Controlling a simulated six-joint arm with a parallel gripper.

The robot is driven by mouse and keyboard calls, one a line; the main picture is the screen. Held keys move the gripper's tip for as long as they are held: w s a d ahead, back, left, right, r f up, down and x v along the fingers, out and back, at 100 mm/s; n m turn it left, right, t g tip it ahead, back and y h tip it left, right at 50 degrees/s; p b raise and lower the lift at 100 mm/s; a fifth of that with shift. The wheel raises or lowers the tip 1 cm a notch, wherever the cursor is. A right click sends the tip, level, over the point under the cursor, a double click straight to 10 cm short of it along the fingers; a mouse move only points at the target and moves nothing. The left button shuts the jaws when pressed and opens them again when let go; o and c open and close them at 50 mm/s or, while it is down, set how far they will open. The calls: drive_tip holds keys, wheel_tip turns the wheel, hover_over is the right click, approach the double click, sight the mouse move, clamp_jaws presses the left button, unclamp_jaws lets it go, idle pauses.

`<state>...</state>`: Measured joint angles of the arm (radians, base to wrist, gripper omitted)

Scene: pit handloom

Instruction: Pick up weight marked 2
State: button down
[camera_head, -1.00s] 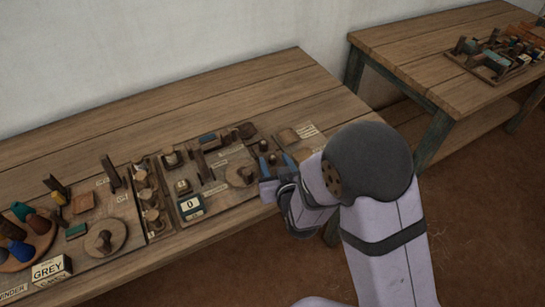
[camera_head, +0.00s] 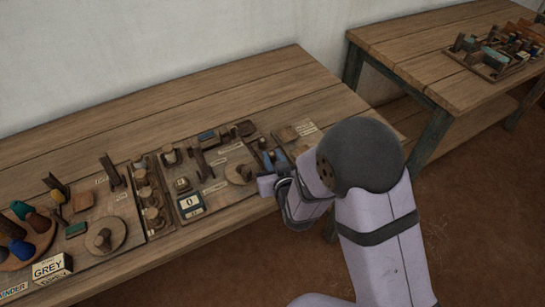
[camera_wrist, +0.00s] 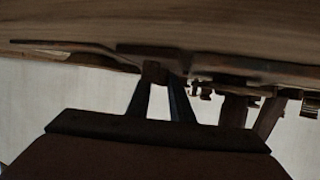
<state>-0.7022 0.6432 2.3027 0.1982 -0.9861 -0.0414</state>
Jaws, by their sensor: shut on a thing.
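My gripper (camera_head: 271,156) is at the right part of the nearer table, by the end of a long wooden board. Its blue fingers are close together. In the wrist view the fingers (camera_wrist: 157,84) are shut on a small brown piece (camera_wrist: 153,72), which sits between their tips, close to the wooden surface. No number shows on this piece, so I cannot tell whether it is the weight marked 2. Several wooden weight-like pieces (camera_head: 150,198) stand in a narrow tray at the board's middle; their marks are too small to read.
A counter showing 0 (camera_head: 190,205) and a round wooden disc with a knob (camera_head: 240,173) lie left of my gripper. A flat wooden square (camera_head: 286,134) lies just beyond it. The table's back (camera_head: 180,110) is clear. A second table (camera_head: 430,60) stands at the right.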

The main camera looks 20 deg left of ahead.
drive_tip(key=shift+r, duration=0.2)
wheel_tip(320, 180, up, 10)
drive_tip(key=shift+f, duration=0.15)
idle(0.4)
